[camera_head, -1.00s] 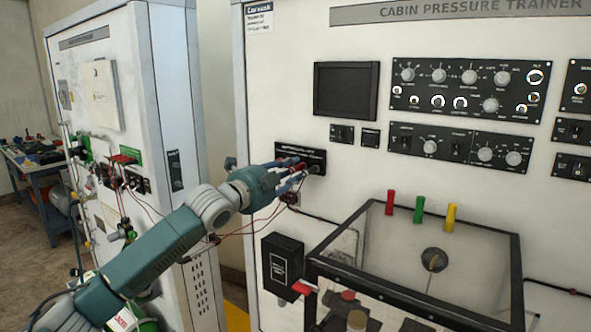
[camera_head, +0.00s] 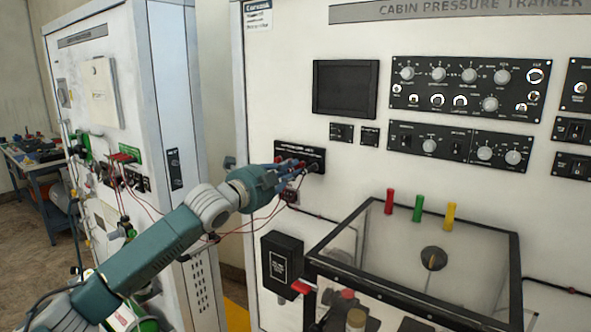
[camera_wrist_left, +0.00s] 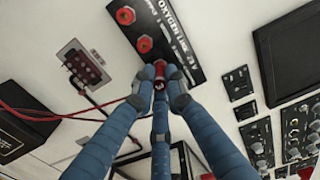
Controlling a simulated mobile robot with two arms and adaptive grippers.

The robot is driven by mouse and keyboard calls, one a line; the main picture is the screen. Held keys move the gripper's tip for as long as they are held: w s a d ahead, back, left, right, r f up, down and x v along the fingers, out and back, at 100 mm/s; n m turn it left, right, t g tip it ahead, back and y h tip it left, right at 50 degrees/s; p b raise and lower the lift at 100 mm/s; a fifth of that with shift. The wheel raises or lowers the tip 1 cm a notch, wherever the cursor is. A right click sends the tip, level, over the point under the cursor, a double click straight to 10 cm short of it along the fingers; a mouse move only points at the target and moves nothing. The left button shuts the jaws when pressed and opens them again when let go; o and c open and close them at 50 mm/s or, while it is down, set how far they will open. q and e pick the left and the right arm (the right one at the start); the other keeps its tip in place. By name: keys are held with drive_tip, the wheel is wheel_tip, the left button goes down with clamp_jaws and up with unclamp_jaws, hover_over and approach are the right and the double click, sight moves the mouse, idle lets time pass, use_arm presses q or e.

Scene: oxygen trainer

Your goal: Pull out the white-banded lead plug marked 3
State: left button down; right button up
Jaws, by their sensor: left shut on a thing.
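My left gripper (camera_head: 296,170) reaches from the left to the black jack panel (camera_head: 301,154) on the white trainer wall. In the left wrist view its blue fingers (camera_wrist_left: 160,92) are shut around a red lead plug (camera_wrist_left: 160,68) at the panel's lower part. The fingers hide most of this plug, and I cannot make out a white band or a number 3. Two other red plugs or sockets, one upper (camera_wrist_left: 125,15) and one lower (camera_wrist_left: 145,43), sit in a row on the same panel. My right gripper is not in view.
Thin red leads (camera_wrist_left: 65,118) hang beside the gripper. A small grey socket plate (camera_wrist_left: 83,65) is left of the panel. A dark screen (camera_head: 345,88) is to the right. A black-framed clear box (camera_head: 450,240) juts out below, with a black box (camera_head: 281,265) beside it.

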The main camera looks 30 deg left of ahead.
sight(290, 171)
use_arm(q)
drive_tip(key=shift+s+a+f+b, duration=0.15)
drive_tip(key=shift+s+b, duration=0.4)
drive_tip(key=shift+s, duration=0.7)
drive_tip(key=shift+s+b, duration=0.65)
drive_tip(key=shift+s, duration=0.1)
drive_tip(key=shift+s+b, duration=0.3)
drive_tip(key=shift+s, duration=0.2)
